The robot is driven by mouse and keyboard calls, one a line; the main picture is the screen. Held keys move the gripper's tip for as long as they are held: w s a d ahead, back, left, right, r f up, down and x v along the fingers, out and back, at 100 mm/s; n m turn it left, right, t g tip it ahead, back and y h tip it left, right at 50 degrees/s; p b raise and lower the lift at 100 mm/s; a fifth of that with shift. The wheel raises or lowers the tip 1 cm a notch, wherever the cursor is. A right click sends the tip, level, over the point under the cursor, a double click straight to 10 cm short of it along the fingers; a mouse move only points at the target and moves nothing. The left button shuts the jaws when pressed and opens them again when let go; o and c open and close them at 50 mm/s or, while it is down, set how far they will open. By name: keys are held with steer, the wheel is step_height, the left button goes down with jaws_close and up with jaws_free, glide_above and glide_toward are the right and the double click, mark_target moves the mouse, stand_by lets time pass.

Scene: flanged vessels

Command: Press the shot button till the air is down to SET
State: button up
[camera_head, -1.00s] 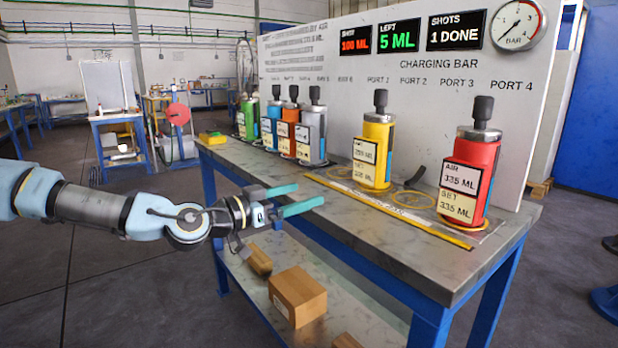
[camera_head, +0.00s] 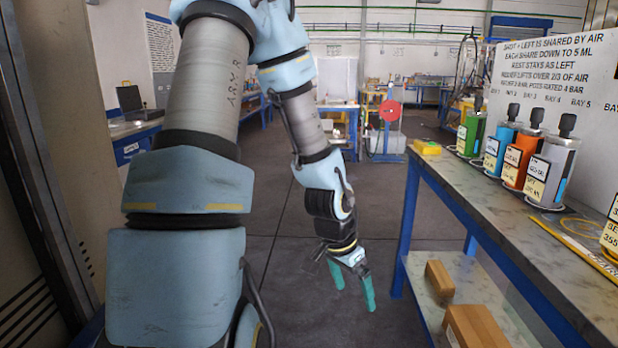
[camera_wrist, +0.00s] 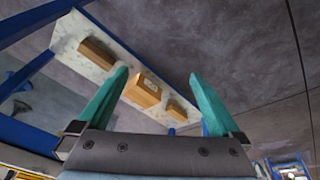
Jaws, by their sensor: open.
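My gripper (camera_head: 354,296) hangs open and empty, teal fingers pointing down, over the floor left of the bench. In the wrist view its spread fingers (camera_wrist: 159,75) have nothing between them. A green vessel (camera_head: 470,132), a blue vessel (camera_head: 497,148), an orange vessel (camera_head: 522,158) and a grey vessel (camera_head: 551,170) stand upright on the bench, each with a black top and a label too small to read. A label reading about 355 (camera_head: 609,240) is cut off at the right edge. The shot and left displays, gauge and port vessels are out of view. I cannot make out a shot button.
A white rules board (camera_head: 560,75) stands behind the vessels. The floor (camera_head: 300,240) around my gripper is clear.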

steer(key=s+a+r+n+y+p, duration=0.2)
steer(key=a+r+n, duration=0.7)
steer(key=a+r, duration=0.4)
steer(key=a, duration=0.3)
steer(key=shift+r+t+y, duration=0.15)
steer(key=shift+t+y, duration=0.15)
steer(key=shift+y, duration=0.1)
steer(key=shift+w, duration=0.1)
